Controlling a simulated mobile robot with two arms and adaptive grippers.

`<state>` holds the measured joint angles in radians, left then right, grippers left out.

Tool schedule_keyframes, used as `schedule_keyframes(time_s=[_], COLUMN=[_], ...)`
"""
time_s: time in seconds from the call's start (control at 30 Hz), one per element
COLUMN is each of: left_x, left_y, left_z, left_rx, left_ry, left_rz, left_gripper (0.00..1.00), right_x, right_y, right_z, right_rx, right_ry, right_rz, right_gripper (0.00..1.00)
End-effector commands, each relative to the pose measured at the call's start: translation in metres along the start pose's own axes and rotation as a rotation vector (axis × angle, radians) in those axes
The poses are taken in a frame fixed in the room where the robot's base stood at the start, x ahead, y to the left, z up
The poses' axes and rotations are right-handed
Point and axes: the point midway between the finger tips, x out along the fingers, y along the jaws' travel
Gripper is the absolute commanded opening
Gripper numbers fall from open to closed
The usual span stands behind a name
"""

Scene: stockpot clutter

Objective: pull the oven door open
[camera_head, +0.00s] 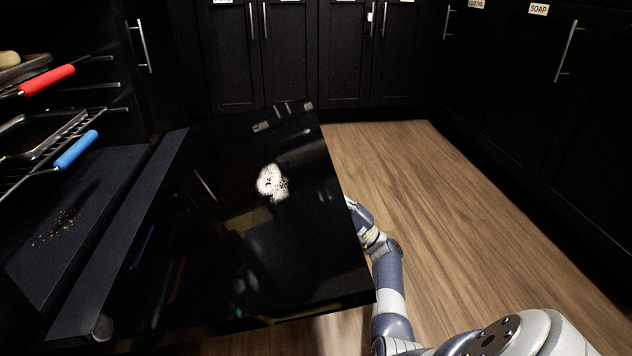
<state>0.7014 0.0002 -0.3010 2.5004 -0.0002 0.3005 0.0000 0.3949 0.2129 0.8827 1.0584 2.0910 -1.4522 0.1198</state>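The black glossy oven door (235,235) is folded down and lies about level in front of the oven. A white speckled patch (271,182) shows on its surface. The oven cavity (75,215) is exposed at the left, with dark crumbs on its floor. My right arm comes in from the bottom right, and its gripper end (357,217) is at the door's right edge. The fingers are hidden behind or below that edge, so I cannot tell whether they touch the door. My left gripper is not in view.
Oven racks hold a tray (40,140); a red handle (47,80) and a blue handle (76,150) stick out over the door side. Dark cabinets with metal handles line the back and right. The wooden floor (430,200) right of the door is clear.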

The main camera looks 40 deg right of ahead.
Motion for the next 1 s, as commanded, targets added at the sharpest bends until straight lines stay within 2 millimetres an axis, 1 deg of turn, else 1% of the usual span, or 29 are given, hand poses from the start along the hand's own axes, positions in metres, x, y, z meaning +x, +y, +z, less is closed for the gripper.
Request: schedule_keyframes(time_s=[0.03, 0.1, 0.47, 0.5, 0.57, 0.6, 0.87, 1.0], left_x=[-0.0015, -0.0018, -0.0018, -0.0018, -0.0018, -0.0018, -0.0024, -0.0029], left_y=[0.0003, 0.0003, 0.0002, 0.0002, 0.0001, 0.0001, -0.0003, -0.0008], left_z=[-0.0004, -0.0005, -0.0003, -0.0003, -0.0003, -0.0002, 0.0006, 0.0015], left_rx=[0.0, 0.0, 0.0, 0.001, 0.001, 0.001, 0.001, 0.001], left_ry=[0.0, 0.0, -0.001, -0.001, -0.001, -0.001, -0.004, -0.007], left_rz=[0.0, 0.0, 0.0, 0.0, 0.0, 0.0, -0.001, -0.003], left_gripper=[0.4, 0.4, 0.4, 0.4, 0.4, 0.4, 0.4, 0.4], right_x=[-0.002, -0.0033, -0.0036, -0.0035, -0.0035, -0.0035, -0.0036, -0.0098], right_y=[0.0043, 0.0059, 0.0066, 0.0066, 0.0065, 0.0063, 0.0051, 0.0052], right_z=[-0.0005, -0.0011, -0.0013, -0.0013, -0.0013, -0.0014, -0.0016, -0.002], right_rx=[0.002, 0.002, 0.001, 0.001, 0.001, 0.001, 0.0, 0.0], right_ry=[-0.002, -0.001, -0.001, -0.001, -0.001, -0.001, -0.001, 0.0], right_rz=[0.004, 0.004, 0.005, 0.005, 0.004, 0.004, 0.002, 0.003], right_gripper=[0.0, 0.0, 0.0, 0.2, 0.33, 0.38, 0.38, 0.38])
